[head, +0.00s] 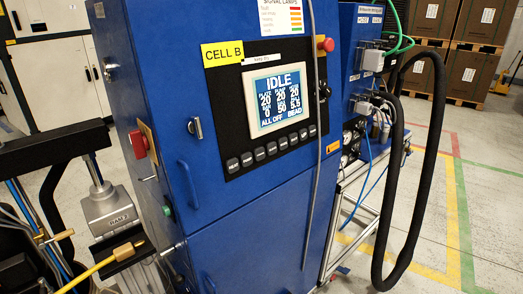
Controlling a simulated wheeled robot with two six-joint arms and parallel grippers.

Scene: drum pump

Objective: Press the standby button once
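A blue control cabinet (240,215) marked CELL B stands in the middle of the head view. Its black panel holds a lit screen (277,100) that reads IDLE at the top and ALL OFF and BEAD at the bottom. A row of several small dark buttons (271,148) runs along the panel below the screen, rising to the right. Their labels are too small to read, so I cannot tell which is the standby button. Neither of my grippers is in view.
A red knob (138,144) and a handle (188,185) stick out on the cabinet. A grey conduit (315,160) runs down right of the buttons. A ram marked RAM 2 (110,212) stands at lower left. A thick black hose (428,150) loops at right beside open floor.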

